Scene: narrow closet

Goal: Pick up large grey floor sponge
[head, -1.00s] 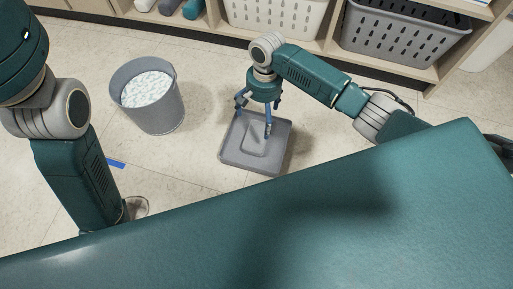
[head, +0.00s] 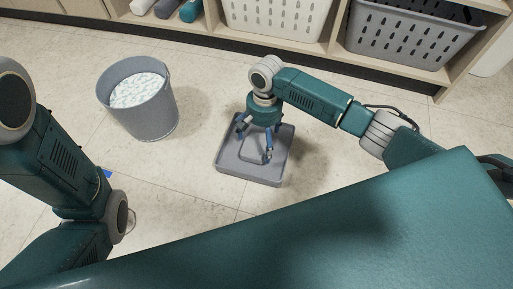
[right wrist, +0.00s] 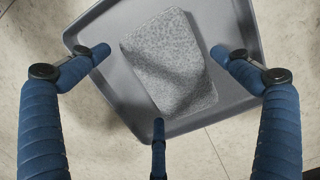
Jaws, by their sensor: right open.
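The large grey floor sponge (right wrist: 175,65) is a speckled grey block. It lies flat inside a shallow grey tray (head: 262,178) on the floor, and it shows only partly in the head view (head: 250,154). My right gripper (head: 254,146) hangs over the tray, pointing down.
A grey bucket (head: 143,108) with white speckled contents stands left of the tray. Behind is a low wooden shelf with a white basket (head: 275,18), a grey basket (head: 412,35) and rolled cloths (head: 166,8). Tiled floor around the tray is clear.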

